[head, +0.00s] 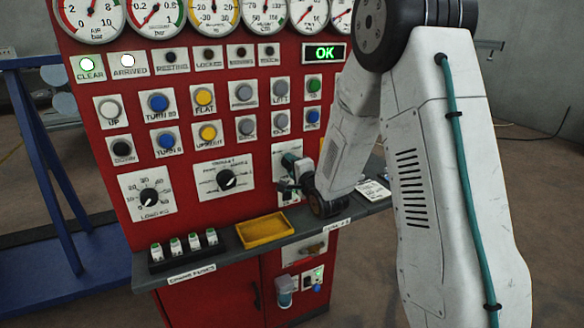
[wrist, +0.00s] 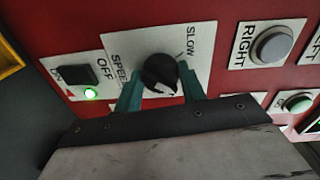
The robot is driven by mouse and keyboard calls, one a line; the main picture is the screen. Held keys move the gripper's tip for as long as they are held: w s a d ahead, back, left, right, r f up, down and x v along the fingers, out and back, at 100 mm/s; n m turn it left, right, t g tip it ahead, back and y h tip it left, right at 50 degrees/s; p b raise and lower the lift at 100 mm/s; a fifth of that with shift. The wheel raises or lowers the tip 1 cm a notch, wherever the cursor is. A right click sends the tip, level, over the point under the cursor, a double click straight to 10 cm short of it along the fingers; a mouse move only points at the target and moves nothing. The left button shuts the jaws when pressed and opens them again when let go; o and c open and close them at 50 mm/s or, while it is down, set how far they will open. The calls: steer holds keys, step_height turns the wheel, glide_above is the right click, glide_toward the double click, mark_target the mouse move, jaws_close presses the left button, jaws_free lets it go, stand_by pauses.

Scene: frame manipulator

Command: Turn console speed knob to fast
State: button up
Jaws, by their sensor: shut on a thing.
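The black round speed knob (wrist: 158,70) sits on a white plate on the red console panel. The plate (wrist: 118,40) carries the words SPEED and SLOW; no FAST label shows, as my gripper covers the plate's lower part. A white mark on the knob faces the lower right in the wrist view. My gripper's (wrist: 161,78) two teal fingers stand on either side of the knob, shut on it. In the head view my gripper (head: 291,168) is at the console's right part, and the knob is hidden behind it.
An ON/OFF switch (wrist: 75,75) with a lit green lamp and a RIGHT button (wrist: 272,46) flank the knob. A green OK display (head: 324,53) is lit.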

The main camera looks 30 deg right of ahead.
stand_by(0.3)
steer(key=o, duration=1)
steer(key=s, duration=0.7)
steer(key=shift+s+r, duration=0.1)
steer(key=shift+s, duration=0.3)
